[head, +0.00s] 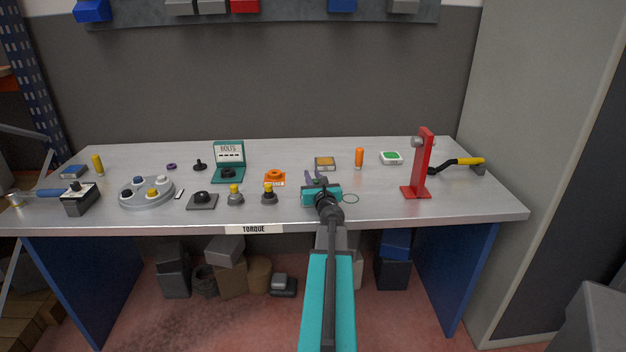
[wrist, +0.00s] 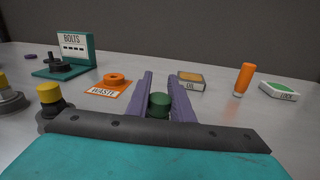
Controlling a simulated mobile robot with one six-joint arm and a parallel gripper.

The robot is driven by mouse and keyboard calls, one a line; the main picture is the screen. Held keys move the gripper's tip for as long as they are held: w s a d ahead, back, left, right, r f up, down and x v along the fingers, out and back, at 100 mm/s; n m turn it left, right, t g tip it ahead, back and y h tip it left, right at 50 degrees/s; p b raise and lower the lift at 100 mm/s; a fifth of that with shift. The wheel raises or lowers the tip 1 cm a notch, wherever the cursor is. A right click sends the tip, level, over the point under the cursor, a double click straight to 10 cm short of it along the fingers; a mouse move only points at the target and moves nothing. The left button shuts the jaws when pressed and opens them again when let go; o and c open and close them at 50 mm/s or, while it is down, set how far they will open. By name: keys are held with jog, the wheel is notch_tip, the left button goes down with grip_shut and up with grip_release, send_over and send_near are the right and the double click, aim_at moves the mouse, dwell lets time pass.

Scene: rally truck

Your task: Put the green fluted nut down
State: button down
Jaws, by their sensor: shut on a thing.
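My gripper (wrist: 160,92) has two purple fingers, and they are shut on the green fluted nut (wrist: 160,104). The nut is dark green and sits between the fingers in the wrist view; its lower part is hidden by my wrist. In the head view my gripper (head: 316,178) is over the right middle of the bench, and the nut cannot be made out there. I cannot tell whether the nut touches the bench top (head: 340,215).
Left of my gripper is an orange WASTE ring (wrist: 117,79); beyond it lies an OIL tin (wrist: 191,82). To the right are an orange bottle (wrist: 244,78), a white-and-green LOCK tray (wrist: 281,93) and a red stand (head: 423,165). A green BOLTS box (head: 229,174) and yellow-topped posts stand left.

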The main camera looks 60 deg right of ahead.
jog(key=shift+f, duration=0.25)
jog(key=c, duration=1.6)
grip_release()
jog(key=shift+o, duration=0.2)
jog(key=shift+f, duration=0.15)
jog(key=shift+f, duration=0.1)
jog(key=shift+b+v, duration=0.9)
jog(key=shift+v, duration=3.2)
jog(key=shift+s+p, duration=0.1)
jog(key=shift+p, duration=0.35)
jog(key=p+v, duration=0.2)
jog(key=p, duration=0.4)
jog(key=shift+s+a, duration=0.2)
jog(key=shift+a, duration=0.1)
jog(key=shift+p, duration=0.35)
jog(key=p+v, duration=0.2)
jog(key=p, duration=0.4)
